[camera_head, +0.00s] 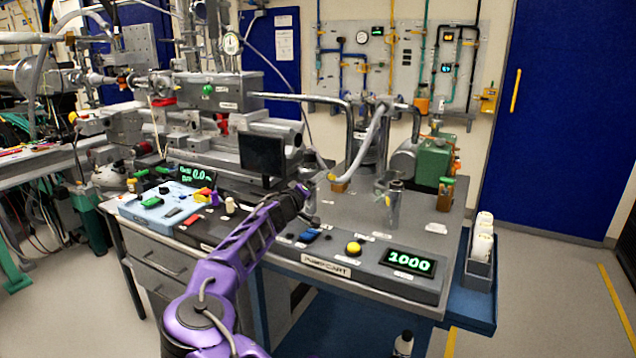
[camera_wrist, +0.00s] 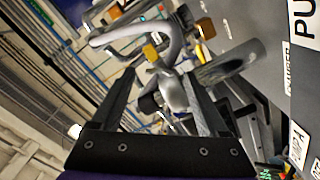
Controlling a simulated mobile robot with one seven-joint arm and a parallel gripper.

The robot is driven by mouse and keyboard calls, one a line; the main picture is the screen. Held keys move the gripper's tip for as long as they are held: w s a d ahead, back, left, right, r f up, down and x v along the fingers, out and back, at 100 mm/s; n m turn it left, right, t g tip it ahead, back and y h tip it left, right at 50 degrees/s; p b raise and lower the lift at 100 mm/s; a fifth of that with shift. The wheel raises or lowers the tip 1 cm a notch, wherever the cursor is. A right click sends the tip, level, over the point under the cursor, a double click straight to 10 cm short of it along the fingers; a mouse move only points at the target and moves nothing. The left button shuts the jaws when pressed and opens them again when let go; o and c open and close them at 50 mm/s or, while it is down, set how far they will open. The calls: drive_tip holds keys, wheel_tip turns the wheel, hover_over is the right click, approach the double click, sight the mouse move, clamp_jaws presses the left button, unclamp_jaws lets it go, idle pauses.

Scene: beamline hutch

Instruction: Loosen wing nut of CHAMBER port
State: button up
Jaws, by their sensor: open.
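My gripper (camera_head: 308,204) is over the pump cart's front half, left of a grey bent hose (camera_head: 372,145). In the wrist view my gripper (camera_wrist: 157,76) has its two dark fingers wide apart, with nothing held. A silver metal fitting (camera_wrist: 175,92) shows between and beyond the fingers. A brass-coloured block (camera_wrist: 150,50) is just past the fingertips; a similar block (camera_head: 339,186) sits at the hose's lower end in the head view. I cannot make out the wing nut's shape or which fitting is the CHAMBER port.
The PUMP CART panel (camera_head: 330,266) has a yellow button (camera_head: 353,248) and a display reading 1000 (camera_head: 408,262). A grey upright cylinder (camera_head: 394,203) and a green pump (camera_head: 434,160) stand to the right. A dark monitor (camera_head: 262,155) is left of the hose.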

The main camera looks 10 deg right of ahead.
drive_tip(key=shift+w+d, duration=0.25)
drive_tip(key=shift+w, duration=0.15)
clamp_jaws()
idle(0.4)
drive_tip(key=shift+n, duration=3.1)
